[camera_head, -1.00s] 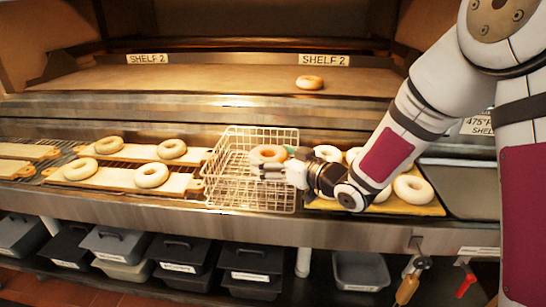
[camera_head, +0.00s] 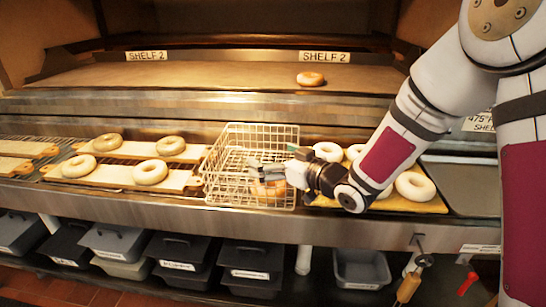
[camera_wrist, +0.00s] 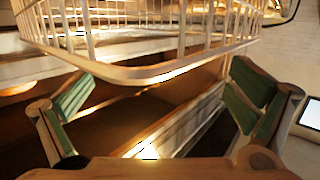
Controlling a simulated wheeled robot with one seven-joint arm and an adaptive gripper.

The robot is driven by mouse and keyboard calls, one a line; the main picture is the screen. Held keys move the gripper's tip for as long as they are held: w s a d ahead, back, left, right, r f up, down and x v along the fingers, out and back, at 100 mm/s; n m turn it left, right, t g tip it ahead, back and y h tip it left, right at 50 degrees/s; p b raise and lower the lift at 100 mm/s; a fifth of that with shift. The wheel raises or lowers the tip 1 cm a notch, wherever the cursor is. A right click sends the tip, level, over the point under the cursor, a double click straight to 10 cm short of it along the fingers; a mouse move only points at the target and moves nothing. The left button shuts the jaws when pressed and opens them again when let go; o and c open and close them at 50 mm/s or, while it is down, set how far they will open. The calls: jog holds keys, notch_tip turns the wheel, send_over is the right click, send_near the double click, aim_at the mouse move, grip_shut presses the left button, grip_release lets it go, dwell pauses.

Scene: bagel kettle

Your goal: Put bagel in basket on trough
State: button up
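The wire basket (camera_head: 225,165) stands on the trough counter (camera_head: 150,205), left of my arm. A browned bagel (camera_head: 268,189) lies low inside the basket, seen through the wires in the head view. My gripper (camera_head: 268,171) is over the right part of the basket, above that bagel. In the wrist view my gripper (camera_wrist: 158,108) shows its green-padded fingers spread wide with nothing between them. The basket's wires (camera_wrist: 140,40) cross the top of the wrist view; the bagel cannot be made out there.
Paler bagels (camera_head: 150,172) lie on boards at the left. Several more (camera_head: 414,186) lie on a yellow board (camera_head: 425,206) at the right, partly behind my arm. One browned bagel (camera_head: 310,79) sits on the upper shelf (camera_head: 200,75). Dark bins (camera_head: 180,255) are below the counter.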

jog(key=r+p+v, duration=0.1)
jog(key=v, duration=1.1)
